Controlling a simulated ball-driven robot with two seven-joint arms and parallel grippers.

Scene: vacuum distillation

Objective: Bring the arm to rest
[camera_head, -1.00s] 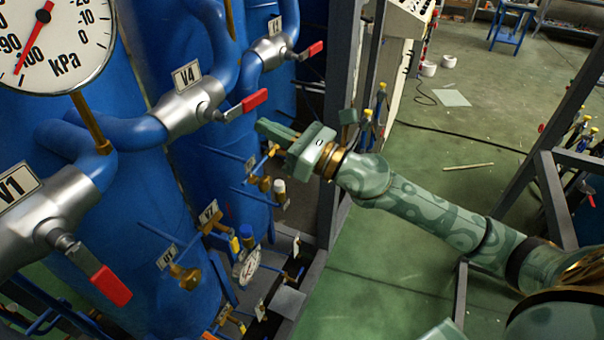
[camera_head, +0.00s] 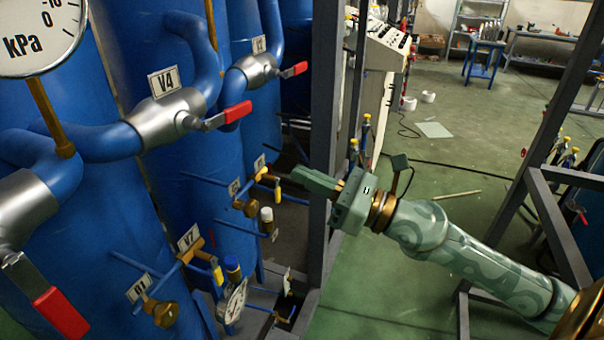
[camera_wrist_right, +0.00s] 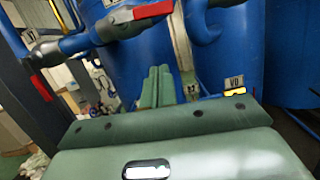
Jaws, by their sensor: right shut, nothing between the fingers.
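My right gripper (camera_head: 308,180) is green and shut, with nothing between its fingers. In the head view it points left toward the blue vessels, in front of a grey frame post, apart from the red-handled valves. Its arm (camera_head: 480,260) comes in from the lower right. In the right wrist view the two fingers (camera_wrist_right: 157,88) lie side by side and point at the blue vessels. My left gripper does not show.
Blue vessels (camera_head: 180,170) fill the left. Valve V4 (camera_head: 165,118) with its red handle is left of the gripper, and small brass taps (camera_head: 165,312) stick out below. A grey post (camera_head: 325,110) stands close behind the gripper.

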